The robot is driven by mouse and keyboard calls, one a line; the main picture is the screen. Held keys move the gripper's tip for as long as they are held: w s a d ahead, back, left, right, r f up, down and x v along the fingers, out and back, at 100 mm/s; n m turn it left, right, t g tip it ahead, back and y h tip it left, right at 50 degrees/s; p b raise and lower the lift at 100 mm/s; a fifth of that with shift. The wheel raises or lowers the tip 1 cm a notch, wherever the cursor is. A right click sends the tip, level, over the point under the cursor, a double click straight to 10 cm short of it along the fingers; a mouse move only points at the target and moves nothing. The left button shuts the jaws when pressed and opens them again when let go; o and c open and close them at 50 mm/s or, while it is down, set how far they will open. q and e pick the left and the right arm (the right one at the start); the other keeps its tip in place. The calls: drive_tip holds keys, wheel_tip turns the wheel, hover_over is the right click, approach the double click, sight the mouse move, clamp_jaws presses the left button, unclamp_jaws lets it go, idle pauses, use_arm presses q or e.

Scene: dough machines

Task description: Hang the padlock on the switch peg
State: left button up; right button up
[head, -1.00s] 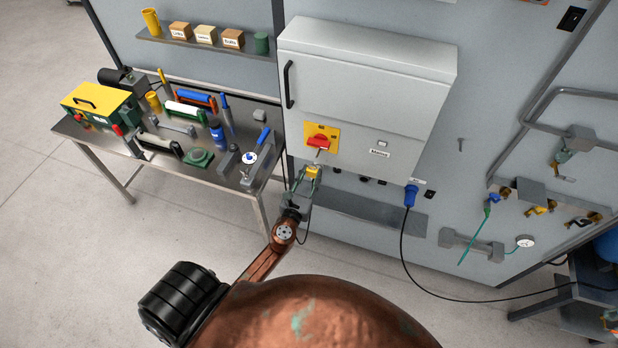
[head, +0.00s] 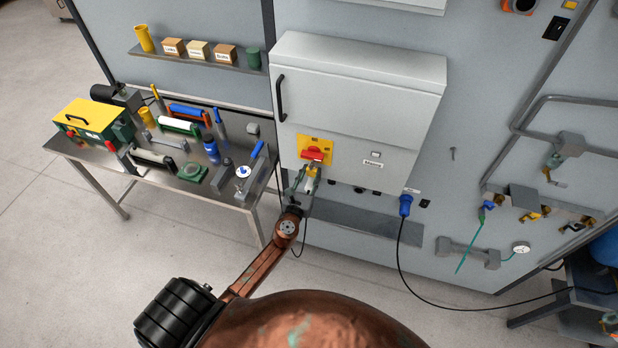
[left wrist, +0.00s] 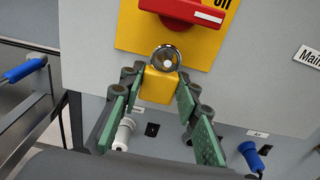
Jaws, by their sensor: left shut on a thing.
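The yellow padlock (left wrist: 158,86) is between the green finger pads of my left gripper (left wrist: 158,95), which is shut on it; the gripper also shows below the switch in the head view (head: 308,174). The padlock's silver shackle (left wrist: 153,60) points up, in front of the yellow switch plate (left wrist: 130,30). A small pale round end, seemingly the peg (left wrist: 167,63), shows inside the shackle loop. I cannot tell how far it passes through. The red switch handle (left wrist: 182,10) is just above the shackle. My right gripper is not in view.
The switch is on a grey cabinet (head: 360,95) on the wall. A steel bench (head: 235,190) with several tools stands to the left. A blue plug (head: 405,205) with a black cable hangs at the cabinet's lower right. A grey ledge (head: 365,222) runs beneath.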

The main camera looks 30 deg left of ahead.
use_arm(q)
drive_tip(key=shift+w+a, duration=0.1)
drive_tip(key=shift+w, duration=0.2)
drive_tip(key=shift+f, duration=0.25)
drive_tip(key=shift+w+f+b, duration=0.1)
drive_tip(key=shift+b, duration=0.3)
drive_tip(key=o, duration=1.3)
drive_tip(key=shift+s, duration=0.65)
